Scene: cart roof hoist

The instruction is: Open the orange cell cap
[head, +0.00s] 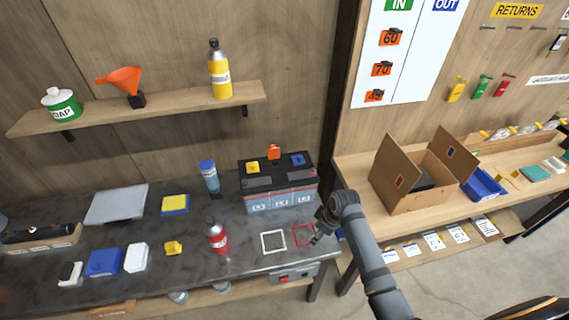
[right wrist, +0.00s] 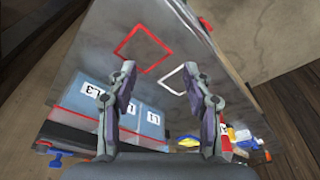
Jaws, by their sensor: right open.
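A dark battery (head: 247,200) with several pale blue labelled cells stands at the back of the grey bench. On its top are a yellow cap (head: 252,167), an orange cap (head: 274,152) and a blue cap (head: 298,160). The orange cap sits behind and higher than the other two and looks raised; I cannot tell whether it is open. My right gripper (head: 317,238) is open and empty over the bench, right and in front of the battery, near the red square outline. In the right wrist view its fingers (right wrist: 163,100) are spread, with the battery (right wrist: 100,95) beyond the left finger.
A red square outline (head: 304,235) and a white one (head: 273,241) mark the bench. A red bottle (head: 217,238) and a blue bottle (head: 209,177) stand left of the battery. A shelf (head: 180,103) hangs above. An open cardboard box (head: 413,193) stands on the right bench.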

